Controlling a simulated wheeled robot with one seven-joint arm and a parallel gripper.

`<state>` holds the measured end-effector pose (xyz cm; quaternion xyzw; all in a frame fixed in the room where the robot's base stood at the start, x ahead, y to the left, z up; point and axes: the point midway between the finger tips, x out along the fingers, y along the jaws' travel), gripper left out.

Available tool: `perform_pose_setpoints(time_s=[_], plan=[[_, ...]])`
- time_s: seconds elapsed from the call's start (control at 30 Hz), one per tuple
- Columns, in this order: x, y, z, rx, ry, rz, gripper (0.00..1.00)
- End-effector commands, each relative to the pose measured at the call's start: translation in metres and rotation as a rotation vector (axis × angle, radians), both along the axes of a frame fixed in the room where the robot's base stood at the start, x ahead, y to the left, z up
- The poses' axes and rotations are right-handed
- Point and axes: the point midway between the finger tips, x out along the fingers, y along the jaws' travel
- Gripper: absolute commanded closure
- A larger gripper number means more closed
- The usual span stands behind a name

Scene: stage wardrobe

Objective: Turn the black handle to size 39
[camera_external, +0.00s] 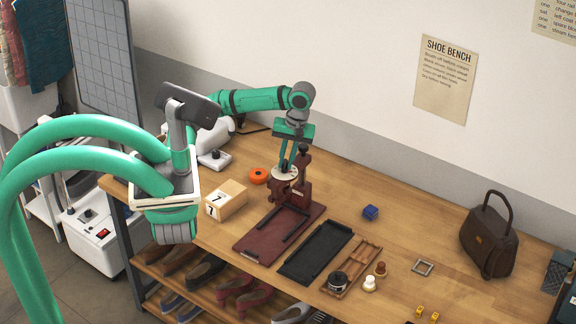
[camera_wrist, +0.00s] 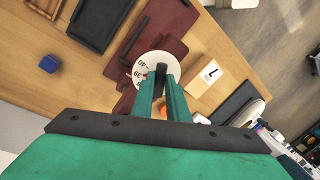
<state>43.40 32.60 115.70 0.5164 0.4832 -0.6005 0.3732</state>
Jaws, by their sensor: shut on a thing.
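A white round dial (camera_external: 283,173) with size numbers sits on a dark red-brown shoe-stretching device (camera_external: 303,190) at the back of the wooden bench. In the wrist view the dial (camera_wrist: 147,62) shows 40 and 39 on its left side, with a small red mark near 39; exact alignment is too small to tell. The black handle (camera_wrist: 161,69) stands up from the dial. My gripper (camera_wrist: 161,84) is shut on the handle from above, its two green fingers on either side. In the external view my gripper (camera_external: 287,160) points down over the dial, and the handle is mostly hidden.
A black tray (camera_external: 316,252), a wooden tray (camera_external: 352,270) and a blue cube (camera_external: 370,213) are to the right. A brown handbag (camera_external: 489,240) stands far right.

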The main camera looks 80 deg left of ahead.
Motion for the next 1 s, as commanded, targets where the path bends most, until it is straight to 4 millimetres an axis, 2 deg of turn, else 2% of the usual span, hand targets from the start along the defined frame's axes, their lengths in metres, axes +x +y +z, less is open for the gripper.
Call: perform_pose_setpoints(time_s=[0.03,0.1,0.5,0.57,1.0], plan=[[0.000,0.000,0.000,0.000,0.000,0.000,0.84],[0.000,0.000,0.000,0.000,0.000,0.001,0.68],[0.001,0.000,0.006,0.001,0.000,0.001,0.68],[0.002,0.000,0.012,0.001,0.000,0.001,0.68],[0.016,-0.004,0.085,0.002,-0.001,0.002,0.68]])
